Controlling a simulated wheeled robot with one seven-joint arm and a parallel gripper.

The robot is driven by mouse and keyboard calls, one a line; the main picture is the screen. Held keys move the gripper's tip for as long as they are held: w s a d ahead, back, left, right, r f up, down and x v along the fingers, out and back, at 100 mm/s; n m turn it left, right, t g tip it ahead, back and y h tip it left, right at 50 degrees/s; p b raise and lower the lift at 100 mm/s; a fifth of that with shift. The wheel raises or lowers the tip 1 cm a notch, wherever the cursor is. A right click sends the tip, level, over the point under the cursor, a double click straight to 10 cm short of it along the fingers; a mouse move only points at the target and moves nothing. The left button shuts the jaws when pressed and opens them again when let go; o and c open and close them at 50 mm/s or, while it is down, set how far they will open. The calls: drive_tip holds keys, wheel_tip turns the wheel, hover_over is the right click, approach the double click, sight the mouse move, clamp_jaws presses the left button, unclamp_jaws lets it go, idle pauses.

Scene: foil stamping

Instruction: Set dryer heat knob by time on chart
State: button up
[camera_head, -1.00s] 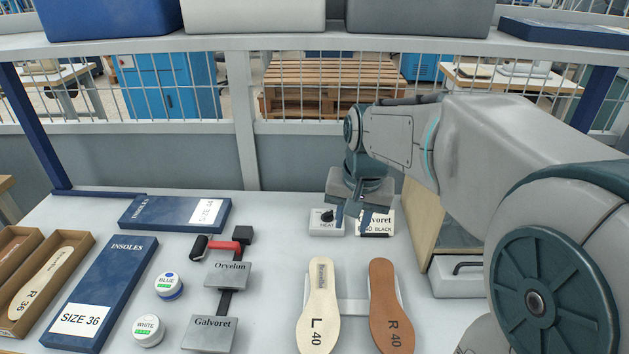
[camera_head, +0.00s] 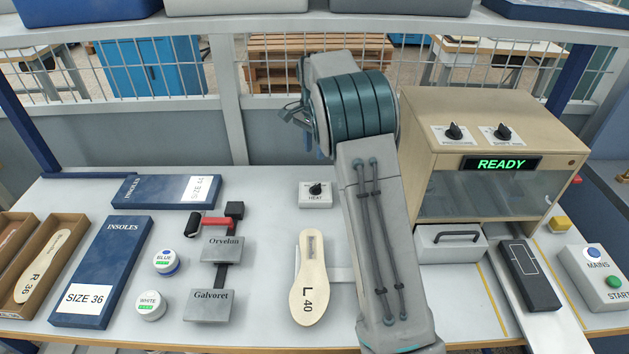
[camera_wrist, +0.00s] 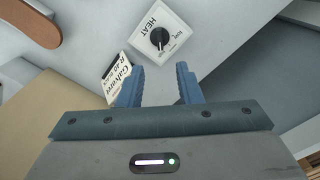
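The HEAT box (camera_head: 316,195) is a small white block with a black knob (camera_head: 316,188), standing on the table left of my arm. It also shows in the wrist view (camera_wrist: 180,32), where the knob (camera_wrist: 160,39) lies just beyond my fingertips. My gripper (camera_wrist: 160,70) is open and empty, its blue fingers spread and apart from the knob. The knob's exact setting is too small to read.
A beige machine (camera_head: 480,120) with a green READY display and two knobs stands at right. Insole L 40 (camera_head: 311,280) lies in front. Foil weights (camera_head: 222,250), ink jars (camera_head: 166,262) and insole boxes (camera_head: 102,265) are at left. A mesh fence is behind.

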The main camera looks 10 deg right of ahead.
sight(314, 186)
wheel_tip(314, 186, down, 13)
drive_tip(key=shift+r+p, duration=0.1)
drive_tip(key=shift+p, duration=1)
clamp_jaws()
